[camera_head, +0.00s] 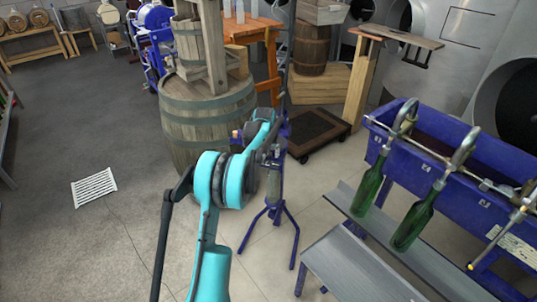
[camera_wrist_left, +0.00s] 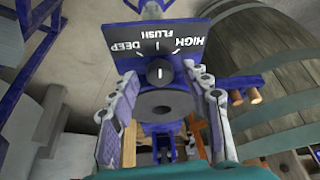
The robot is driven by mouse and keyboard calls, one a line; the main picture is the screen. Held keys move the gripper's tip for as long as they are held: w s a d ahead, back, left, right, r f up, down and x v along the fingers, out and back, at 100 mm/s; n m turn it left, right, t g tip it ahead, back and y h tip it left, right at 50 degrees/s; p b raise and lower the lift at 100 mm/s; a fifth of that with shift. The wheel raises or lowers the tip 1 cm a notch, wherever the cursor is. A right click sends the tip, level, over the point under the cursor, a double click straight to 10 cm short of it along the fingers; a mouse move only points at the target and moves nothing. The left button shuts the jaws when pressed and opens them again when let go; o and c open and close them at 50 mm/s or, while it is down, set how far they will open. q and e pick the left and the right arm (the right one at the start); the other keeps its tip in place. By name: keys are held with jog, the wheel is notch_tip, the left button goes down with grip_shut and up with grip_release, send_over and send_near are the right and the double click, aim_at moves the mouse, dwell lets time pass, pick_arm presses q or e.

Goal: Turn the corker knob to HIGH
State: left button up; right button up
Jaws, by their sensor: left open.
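The corker (camera_head: 281,214), on a blue tripod stand, is partly hidden behind my left arm in the head view. In the left wrist view its dark plate (camera_wrist_left: 150,50) carries the words DEEP, FLUSH and HIGH, upside down. The round dark knob (camera_wrist_left: 159,72) sits below these words, with a white line that runs roughly upright in the picture, towards the middle mark. My left gripper (camera_wrist_left: 161,77) is open, one finger on each side of the knob; I cannot tell whether either finger touches it. My right gripper is not in view.
A wooden barrel (camera_head: 207,125) stands just behind the corker. A blue bottle filler (camera_head: 450,150) with green bottles (camera_head: 413,222) stands at the right, with a grey metal shelf (camera_head: 355,268) in front. A white grate (camera_head: 94,187) lies on the open floor at the left.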

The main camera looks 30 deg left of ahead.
pick_arm(q)
grip_shut()
jog(key=shift+a+r+m+h+p, duration=0.15)
jog(key=shift+m+h+p, duration=0.35)
jog(key=shift+m+p, duration=0.8)
jog(key=shift+a+m+t+h+p, duration=0.15)
jog(key=shift+m+h+p, duration=0.25)
jog(key=shift+m, duration=0.65)
jog(key=shift+m+t+h+p, duration=0.15)
jog(key=shift+m+h+p, duration=0.2)
jog(key=shift+m, duration=0.7)
